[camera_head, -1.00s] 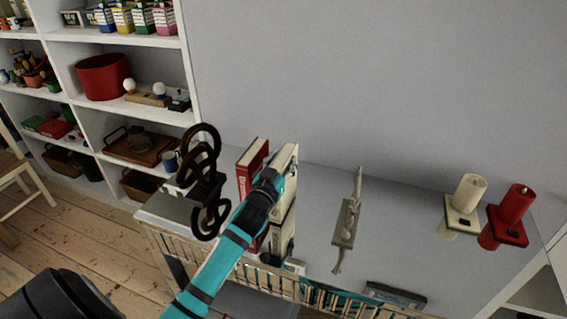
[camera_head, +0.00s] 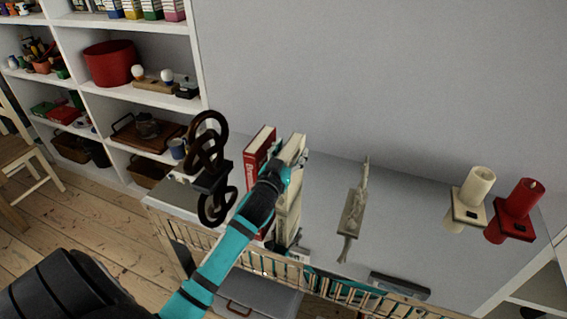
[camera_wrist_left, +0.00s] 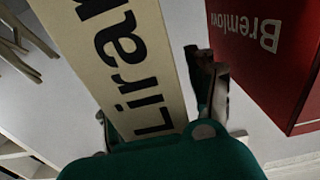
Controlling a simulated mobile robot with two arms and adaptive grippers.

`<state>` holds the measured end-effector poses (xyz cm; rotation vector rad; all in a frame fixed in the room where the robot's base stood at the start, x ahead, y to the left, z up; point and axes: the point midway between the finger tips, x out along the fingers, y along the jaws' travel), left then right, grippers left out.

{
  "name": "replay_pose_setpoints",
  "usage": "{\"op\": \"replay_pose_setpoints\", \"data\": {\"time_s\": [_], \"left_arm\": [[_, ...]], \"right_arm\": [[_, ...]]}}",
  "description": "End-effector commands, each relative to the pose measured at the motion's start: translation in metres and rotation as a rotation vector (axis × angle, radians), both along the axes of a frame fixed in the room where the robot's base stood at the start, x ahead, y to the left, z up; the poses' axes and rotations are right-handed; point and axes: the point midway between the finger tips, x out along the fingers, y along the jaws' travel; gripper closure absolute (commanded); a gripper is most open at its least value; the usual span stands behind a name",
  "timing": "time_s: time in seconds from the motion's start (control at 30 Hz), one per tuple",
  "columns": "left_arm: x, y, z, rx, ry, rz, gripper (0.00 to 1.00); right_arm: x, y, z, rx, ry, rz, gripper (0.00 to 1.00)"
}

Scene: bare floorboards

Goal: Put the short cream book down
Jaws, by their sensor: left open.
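The short cream book (camera_head: 291,150) stands upright on the glossy console top, just right of a red book (camera_head: 259,146), with a narrow gap between them. My left gripper (camera_head: 287,168) is open at the cream book, its fingers on either side of it. In the left wrist view, the cream book (camera_wrist_left: 130,60) with large dark letters lies between the spread fingers of the gripper (camera_wrist_left: 160,108). The red book (camera_wrist_left: 262,55) is at the right there, beyond one finger. Whether a finger still touches the cream book is unclear. My right gripper is not in view.
A dark ring sculpture (camera_head: 208,165) stands left of the books. A pale figurine (camera_head: 355,210) stands to the right, with a cream candle (camera_head: 477,187) and a red candle (camera_head: 522,199) farther right. The top between book and figurine is clear.

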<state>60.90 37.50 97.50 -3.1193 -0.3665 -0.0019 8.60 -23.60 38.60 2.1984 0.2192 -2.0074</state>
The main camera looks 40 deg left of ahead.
Motion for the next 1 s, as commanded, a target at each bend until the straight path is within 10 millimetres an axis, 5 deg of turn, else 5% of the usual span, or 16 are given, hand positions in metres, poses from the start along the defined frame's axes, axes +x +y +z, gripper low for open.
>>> {"op": "replay_pose_setpoints", "data": {"time_s": [0.5, 1.0], "left_arm": [[-0.097, -0.023, -0.003, -0.003, 0.003, 0.001, 0.42], [-0.112, -0.026, -0.001, -0.001, 0.002, 0.001, 0.42]], "right_arm": [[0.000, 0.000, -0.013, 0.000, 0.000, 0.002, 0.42], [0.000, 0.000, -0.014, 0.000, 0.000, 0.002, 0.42]]}}
